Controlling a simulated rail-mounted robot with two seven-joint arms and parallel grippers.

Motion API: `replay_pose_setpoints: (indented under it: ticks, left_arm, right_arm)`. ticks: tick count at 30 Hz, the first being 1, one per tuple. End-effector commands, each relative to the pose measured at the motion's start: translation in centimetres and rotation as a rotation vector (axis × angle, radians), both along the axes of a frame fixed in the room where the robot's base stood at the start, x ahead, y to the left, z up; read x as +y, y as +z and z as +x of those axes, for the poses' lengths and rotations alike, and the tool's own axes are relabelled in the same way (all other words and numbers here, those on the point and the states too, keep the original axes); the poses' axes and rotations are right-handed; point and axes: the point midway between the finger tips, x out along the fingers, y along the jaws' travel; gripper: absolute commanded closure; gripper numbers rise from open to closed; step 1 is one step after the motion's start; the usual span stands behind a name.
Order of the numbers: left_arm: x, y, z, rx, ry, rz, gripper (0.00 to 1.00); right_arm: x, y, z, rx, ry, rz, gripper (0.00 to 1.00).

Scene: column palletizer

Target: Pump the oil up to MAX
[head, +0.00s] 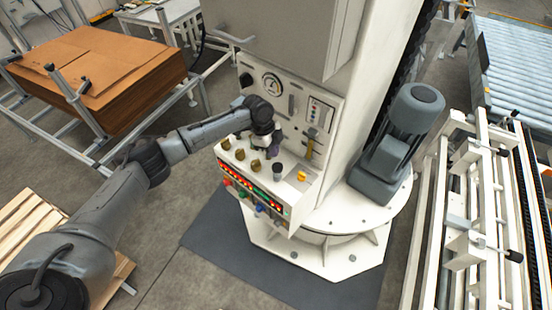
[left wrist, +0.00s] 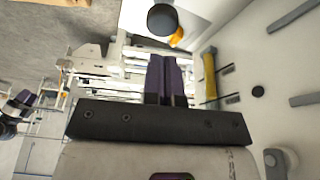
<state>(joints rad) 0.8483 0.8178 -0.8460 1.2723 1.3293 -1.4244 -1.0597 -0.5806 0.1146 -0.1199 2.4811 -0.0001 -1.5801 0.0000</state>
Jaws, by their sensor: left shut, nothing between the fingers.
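The white machine panel (head: 300,85) carries a small framed level gauge (head: 318,113); its marks and oil level are too small to read. A yellow handle (head: 310,148) hangs below it, and shows in the left wrist view (left wrist: 209,75) to the right of the fingers. My left gripper (head: 275,149) is in front of the panel, left of the yellow handle and apart from it. Its purple fingers (left wrist: 167,80) are shut and empty. What looks like my right gripper (left wrist: 20,100) shows small at the left edge of the left wrist view; its jaws are unclear.
A console (head: 262,185) with several brass knobs, a black knob (head: 278,168), a yellow button (head: 301,176) and red lights juts out below my left gripper. A round dial (head: 272,84) is above. A grey motor (head: 405,125) stands right; cardboard stack (head: 95,75) lies left.

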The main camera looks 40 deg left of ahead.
Motion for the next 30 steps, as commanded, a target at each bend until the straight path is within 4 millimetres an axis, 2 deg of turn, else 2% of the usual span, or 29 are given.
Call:
replay_pose_setpoints:
  ticks: [6,12,30]
  left_arm:
    - [1.0,3.4,-0.2,-0.004,0.000,0.000,1.00]
    - [1.4,5.1,-0.3,-0.003,0.000,0.000,1.00]
    - [1.6,5.6,-0.4,-0.002,0.000,0.000,1.00]
  right_arm:
    - [-0.1,-0.7,0.0,0.003,0.002,-0.003,0.57]
    - [-0.3,-0.8,0.0,0.002,0.006,-0.010,0.57]
    - [-0.1,-0.8,0.0,0.000,0.004,-0.005,0.57]
